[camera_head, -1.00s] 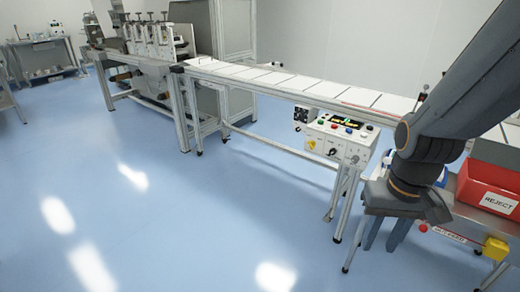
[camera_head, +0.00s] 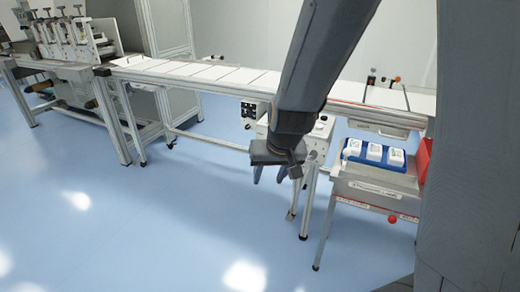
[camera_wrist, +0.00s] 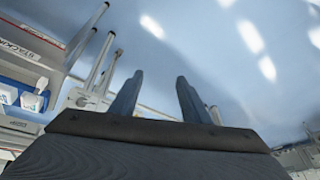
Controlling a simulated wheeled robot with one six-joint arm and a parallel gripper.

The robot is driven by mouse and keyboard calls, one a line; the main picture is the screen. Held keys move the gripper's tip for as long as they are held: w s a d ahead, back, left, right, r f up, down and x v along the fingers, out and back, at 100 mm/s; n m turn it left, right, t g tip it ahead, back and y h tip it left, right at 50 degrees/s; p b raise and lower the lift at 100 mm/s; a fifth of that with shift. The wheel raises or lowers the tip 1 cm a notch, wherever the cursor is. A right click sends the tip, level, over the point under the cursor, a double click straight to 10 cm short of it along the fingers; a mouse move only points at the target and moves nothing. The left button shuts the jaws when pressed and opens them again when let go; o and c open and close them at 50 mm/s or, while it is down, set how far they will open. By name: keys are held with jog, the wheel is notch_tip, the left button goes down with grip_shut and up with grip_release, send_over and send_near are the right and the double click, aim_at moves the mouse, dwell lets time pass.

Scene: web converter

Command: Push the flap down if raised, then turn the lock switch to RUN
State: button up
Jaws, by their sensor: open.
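My gripper (camera_head: 269,180) hangs open and empty in front of the control box (camera_head: 323,128) under the conveyor. Its two fingers point down, apart from the box. My arm hides most of the box face; only a white part on the right and a dark socket panel (camera_head: 249,111) on the left show. The lock switch and its label are hidden or too small to tell. I cannot pick out the flap or whether it is raised. In the wrist view, the open fingers (camera_wrist: 160,77) have only blue floor between them.
The white conveyor (camera_head: 215,74) runs across the back. A steel stand (camera_head: 375,185) at right carries a blue tray (camera_head: 351,159) of white packs, with a red ball-shaped knob (camera_head: 392,219) low on it. A red bin (camera_head: 423,160) is partly hidden. The floor at left is clear.

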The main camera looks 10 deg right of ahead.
jog(key=w+a+f+m+t+h+b, duration=0.1)
jog(key=w+f+m+t+h+b, duration=0.25)
jog(key=w, duration=0.85)
jog(key=w+f+t+h+b, duration=0.2)
jog(key=w+f+t+b, duration=0.35)
jog(key=w, duration=0.75)
jog(key=w+d+m+h+b, duration=0.1)
jog(key=w+d+h, duration=0.1)
jog(key=w+d+f+m+h+b, duration=0.1)
jog(key=w+d+h+b, duration=0.1)
jog(key=w, duration=0.1)
jog(key=w+d+f+m+t+h+b, duration=0.1)
jog(key=w+d+h+b, duration=0.1)
jog(key=shift+w+d, duration=0.1)
jog(key=shift+w, duration=0.25)
jog(key=shift+f, duration=0.1)
jog(key=c, duration=1)
